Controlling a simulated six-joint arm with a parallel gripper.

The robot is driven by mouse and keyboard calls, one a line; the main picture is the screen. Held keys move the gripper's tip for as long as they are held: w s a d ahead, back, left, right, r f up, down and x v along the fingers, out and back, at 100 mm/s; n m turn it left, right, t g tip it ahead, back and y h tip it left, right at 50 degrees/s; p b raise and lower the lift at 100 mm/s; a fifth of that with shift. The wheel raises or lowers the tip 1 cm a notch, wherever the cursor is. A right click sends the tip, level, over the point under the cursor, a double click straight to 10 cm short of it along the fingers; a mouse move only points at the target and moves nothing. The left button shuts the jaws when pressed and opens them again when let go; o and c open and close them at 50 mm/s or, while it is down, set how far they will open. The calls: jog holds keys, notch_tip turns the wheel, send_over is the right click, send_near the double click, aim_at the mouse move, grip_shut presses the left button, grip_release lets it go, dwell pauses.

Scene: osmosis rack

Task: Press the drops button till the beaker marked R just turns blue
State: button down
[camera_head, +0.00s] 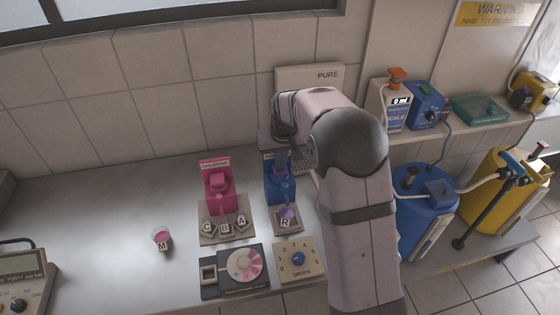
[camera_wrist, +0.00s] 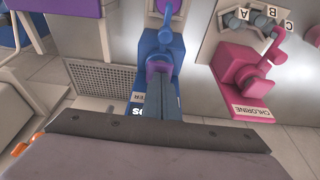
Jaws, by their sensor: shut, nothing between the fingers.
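The blue dispenser (camera_head: 279,188) stands upright on the counter; it also fills the top middle of the wrist view (camera_wrist: 160,45). The beaker marked R (camera_head: 285,216) stands on a pad in front of it and its contents look purple. My gripper (camera_wrist: 160,82) is shut and empty, its fingertips over the blue dispenser beside a purple part (camera_wrist: 154,70). In the head view my arm partly hides the gripper. I cannot tell whether the fingertips touch the dispenser. The labels beside the fingers are partly covered, and I cannot make out a drops button for certain.
The pink chlorine dispenser (camera_head: 217,185) stands left, with beakers C, B and A before it. Beaker M (camera_head: 162,240) stands farther left. A numbered DROPS dial (camera_head: 298,259) and a pink colour wheel (camera_head: 245,265) lie in front. Blue (camera_head: 425,205) and yellow (camera_head: 490,190) drums stand right.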

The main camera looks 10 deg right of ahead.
jog(key=shift+f+b, duration=0.4)
jog(key=shift+f, duration=0.45)
jog(key=shift+s, duration=0.15)
jog(key=shift+r, duration=0.1)
notch_tip(320, 180, up, 5)
jog(key=p, duration=0.3)
jog(key=shift+p, duration=0.4)
jog(key=b+v, duration=0.3)
jog(key=v, duration=0.6)
jog(key=shift+r, duration=0.15)
